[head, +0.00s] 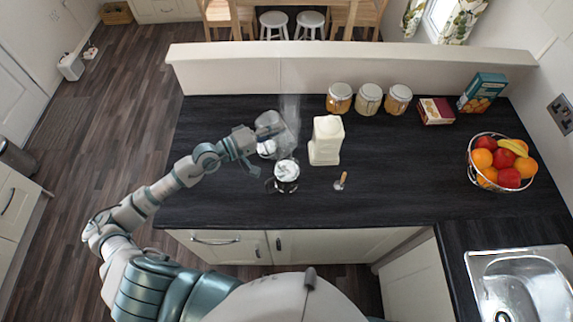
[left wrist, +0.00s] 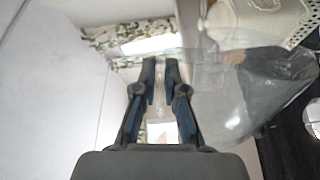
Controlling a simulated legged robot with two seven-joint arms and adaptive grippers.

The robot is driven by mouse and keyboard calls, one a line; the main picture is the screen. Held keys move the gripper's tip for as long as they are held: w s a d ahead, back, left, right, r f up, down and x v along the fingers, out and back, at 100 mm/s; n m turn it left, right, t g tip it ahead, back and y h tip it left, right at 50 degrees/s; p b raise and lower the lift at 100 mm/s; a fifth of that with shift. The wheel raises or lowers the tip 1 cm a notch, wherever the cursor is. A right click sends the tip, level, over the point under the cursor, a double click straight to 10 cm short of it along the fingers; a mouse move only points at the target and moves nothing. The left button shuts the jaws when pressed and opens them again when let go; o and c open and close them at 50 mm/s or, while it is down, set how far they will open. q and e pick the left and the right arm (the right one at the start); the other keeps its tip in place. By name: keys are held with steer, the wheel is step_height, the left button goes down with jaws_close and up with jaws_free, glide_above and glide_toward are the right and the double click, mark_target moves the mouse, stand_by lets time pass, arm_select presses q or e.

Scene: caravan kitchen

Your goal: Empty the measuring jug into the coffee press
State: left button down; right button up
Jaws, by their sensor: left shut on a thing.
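The clear measuring jug (head: 284,138) is in my left gripper (head: 257,143), above the counter and just behind the coffee press. It looks tilted; its see-through walls make the exact angle hard to tell. Something white shows at its lower left side. In the left wrist view, my left gripper (left wrist: 162,72) has its fingers close together at the jug (left wrist: 235,100), whose clear body fills the right side. The coffee press (head: 286,182) stands upright on the dark counter with white content or a white top showing inside. My right gripper is out of view.
A cream container (head: 326,142) stands right of the press, and a small wooden-handled tool (head: 341,181) lies nearby. Several jars (head: 369,99) and boxes (head: 436,111) line the back ledge (head: 350,68). A fruit basket (head: 500,163) is at right. The counter's middle right is clear.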

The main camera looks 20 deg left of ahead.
mark_target(270, 121)
arm_select(q)
steer(key=w+a+n+b, duration=0.1)
steer(key=w+a+n, duration=0.1)
steer(key=n, duration=0.1)
steer(key=shift+w+a+f+b, duration=0.2)
steer(key=shift+w+f+b, duration=0.1)
steer(key=shift+f+b, duration=0.1)
steer(key=shift+w+a+f+n, duration=0.15)
steer(key=shift+w+a+n, duration=0.25)
steer(key=shift+w+n, duration=0.1)
steer(key=shift+n, duration=0.8)
steer(key=r, duration=0.1)
steer(key=w+a+r, duration=0.1)
steer(key=w+a+r+p, duration=0.1)
steer(key=shift+w+a+r, duration=0.1)
steer(key=shift+r, duration=0.3)
steer(key=w+a+f+n+b, duration=0.5)
steer(key=w+a+n, duration=0.3)
steer(key=n, duration=0.6)
steer(key=shift+w+f+b, duration=0.3)
steer(key=shift+w+b, duration=0.05)
steer(key=shift+w, duration=0.4)
